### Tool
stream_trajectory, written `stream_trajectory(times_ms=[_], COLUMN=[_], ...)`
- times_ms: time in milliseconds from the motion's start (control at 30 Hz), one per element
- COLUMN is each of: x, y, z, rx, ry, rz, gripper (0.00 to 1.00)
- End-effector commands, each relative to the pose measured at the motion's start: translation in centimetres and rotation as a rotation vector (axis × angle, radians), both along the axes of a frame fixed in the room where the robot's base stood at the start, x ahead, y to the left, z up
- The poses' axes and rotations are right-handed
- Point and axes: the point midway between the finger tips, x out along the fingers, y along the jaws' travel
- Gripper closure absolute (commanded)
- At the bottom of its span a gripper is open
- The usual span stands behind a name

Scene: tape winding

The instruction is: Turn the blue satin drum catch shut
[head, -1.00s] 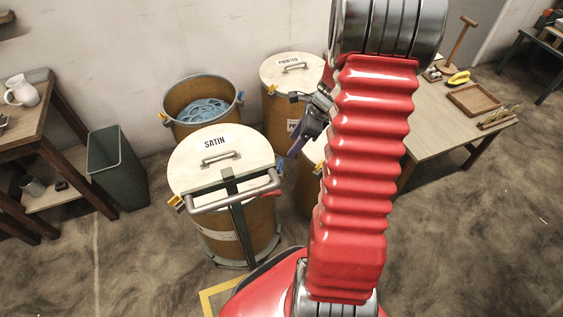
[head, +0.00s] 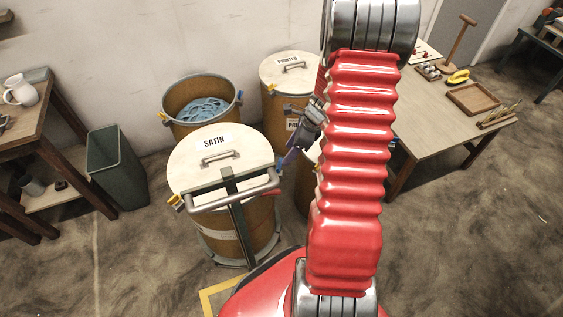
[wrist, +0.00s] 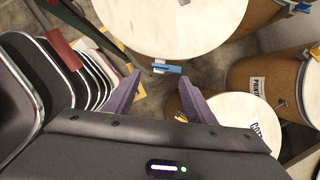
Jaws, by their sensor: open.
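The satin drum (head: 232,225) stands left of my arm with its pale lid (head: 215,170) on, labelled SATIN. Its blue catch (head: 279,165) is on the right side of the rim. In the wrist view the blue catch (wrist: 167,68) shows at the near edge of the pale lid (wrist: 165,25). My gripper (wrist: 160,77) is open and empty, with its two purple fingers on either side of the catch in that view. I cannot tell whether they touch it. In the head view my gripper (head: 292,154) is right of the rim, partly hidden by my arm.
A yellow catch (head: 175,202) is on the left of the satin drum. Behind stand an open drum (head: 203,128) holding blue material and a lidded drum (head: 289,69). Another drum (wrist: 240,118) is close to my right finger. A green bin (head: 117,168) stands left.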

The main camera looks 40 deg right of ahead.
Motion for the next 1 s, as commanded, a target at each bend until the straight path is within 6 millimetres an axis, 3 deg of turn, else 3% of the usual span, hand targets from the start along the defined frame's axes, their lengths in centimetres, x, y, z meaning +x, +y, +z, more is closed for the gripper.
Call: stream_trajectory(times_ms=[533, 1000], x=[2.0, 2.4], y=[1.9, 2.2], z=[-6.7, -7.9], rx=[0.001, -0.001], ry=[0.001, -0.001], rz=[0.002, 0.001], gripper=[0.50, 0.50])
